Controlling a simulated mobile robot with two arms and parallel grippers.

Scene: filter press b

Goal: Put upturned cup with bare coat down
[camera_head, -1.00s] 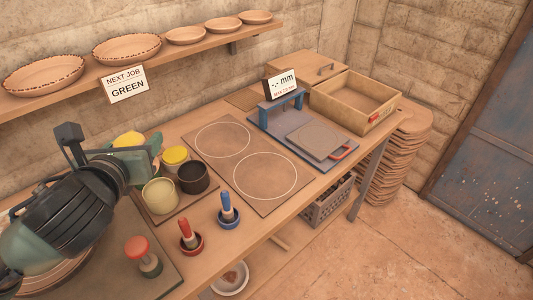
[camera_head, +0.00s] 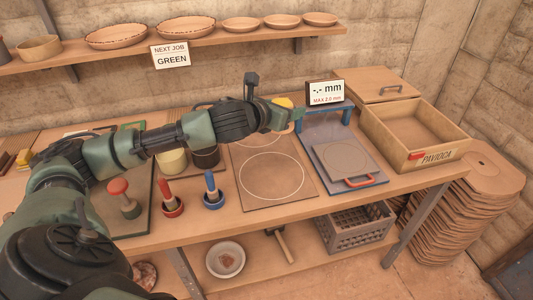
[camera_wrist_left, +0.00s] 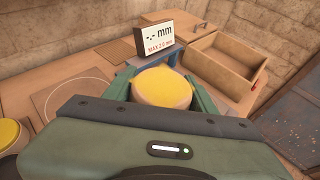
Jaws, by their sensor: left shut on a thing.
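My left gripper (camera_head: 290,116) is shut on an upturned cup (camera_head: 283,102), which shows a yellow round top. In the left wrist view the cup (camera_wrist_left: 162,87) sits between the two green fingers, with a paler rim below the yellow. It is held above the far part of the two-circle board (camera_head: 278,200), close to the blue-framed gauge (camera_head: 344,122). The near white circle is empty; the far circle is mostly hidden by my arm. The cup's underside is hidden. My right gripper is not in view.
The gauge display (camera_head: 326,92) stands just right of the held cup. A pale yellow cup (camera_head: 172,163) and a dark cup (camera_head: 206,158) are partly behind my arm. Red and blue handled tools (camera_head: 212,192) stand in front. A wooden box (camera_head: 410,130) is at right.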

